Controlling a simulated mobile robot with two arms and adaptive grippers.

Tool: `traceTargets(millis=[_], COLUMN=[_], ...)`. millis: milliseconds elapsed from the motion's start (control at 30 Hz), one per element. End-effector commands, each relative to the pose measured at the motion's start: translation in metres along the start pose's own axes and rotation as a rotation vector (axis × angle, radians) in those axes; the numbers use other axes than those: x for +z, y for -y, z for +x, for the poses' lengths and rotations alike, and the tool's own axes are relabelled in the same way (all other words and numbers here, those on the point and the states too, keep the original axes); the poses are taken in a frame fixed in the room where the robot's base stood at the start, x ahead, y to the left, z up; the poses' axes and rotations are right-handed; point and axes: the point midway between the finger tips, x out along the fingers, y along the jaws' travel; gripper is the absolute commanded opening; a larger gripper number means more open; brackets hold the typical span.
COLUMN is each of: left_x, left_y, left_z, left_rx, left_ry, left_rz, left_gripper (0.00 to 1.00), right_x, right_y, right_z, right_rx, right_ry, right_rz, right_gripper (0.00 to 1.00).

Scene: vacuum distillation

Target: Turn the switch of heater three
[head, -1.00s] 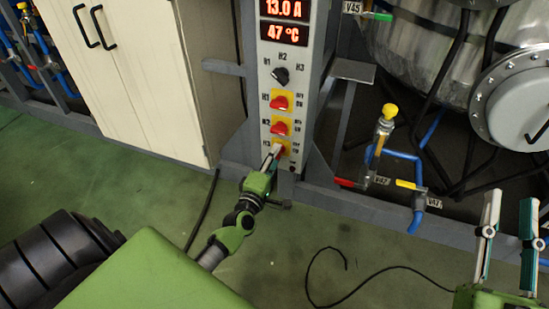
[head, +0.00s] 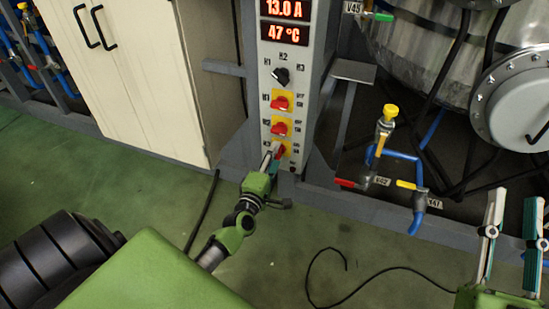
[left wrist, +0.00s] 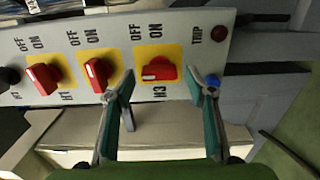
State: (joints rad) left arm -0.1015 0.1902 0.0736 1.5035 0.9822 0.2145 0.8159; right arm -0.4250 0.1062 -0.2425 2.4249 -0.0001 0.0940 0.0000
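The heater three switch is a red knob (left wrist: 158,71) on a yellow plate labelled H3. In the left wrist view its bar lies crosswise, unlike the tilted H1 knob (left wrist: 42,77) and H2 knob (left wrist: 98,74). My left gripper (left wrist: 164,84) is open, its fingers apart on either side of the H3 knob with visible gaps. In the head view the left gripper (head: 273,153) is at the panel's lowest knob and partly hides it. My right gripper (head: 514,197) is open and empty at the lower right.
The control panel (head: 284,60) carries displays reading 13.0 A and 47 °C and a black selector (head: 281,76). A red TRIP lamp (left wrist: 218,34) sits near H3. Yellow-handled valves and blue pipes (head: 400,154) stand right of the panel. A cable (head: 310,270) lies on the green floor.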

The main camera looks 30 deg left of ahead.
Motion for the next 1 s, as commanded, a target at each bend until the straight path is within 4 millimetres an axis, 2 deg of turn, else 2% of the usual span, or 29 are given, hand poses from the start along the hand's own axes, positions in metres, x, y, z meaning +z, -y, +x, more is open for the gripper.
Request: traceTargets(millis=[167,267,700,833,1000], left_x=[0.000,0.001,0.000,0.000,0.000], left_y=[0.000,0.001,0.001,0.001,0.000], left_z=[-0.002,-0.011,-0.098,-0.113,-0.120], left_rx=[-0.001,-0.002,-0.003,-0.001,0.000], left_ry=[0.001,0.001,0.001,0.000,0.000], left_rz=[0.001,0.001,0.002,0.002,0.000], left_gripper=[0.50,0.50,0.50,0.50,0.50], right_x=[-0.003,-0.002,-0.001,-0.001,-0.001], right_y=[-0.001,-0.001,0.000,0.000,0.000], right_z=[0.001,0.001,0.000,0.000,0.000], right_rx=[0.001,0.001,0.000,0.000,0.000], right_ry=[-0.007,-0.006,-0.002,-0.002,-0.002], right_rz=[-0.003,-0.003,-0.001,-0.001,-0.001], right_gripper=[0.27,0.27,0.27,0.27,0.27])
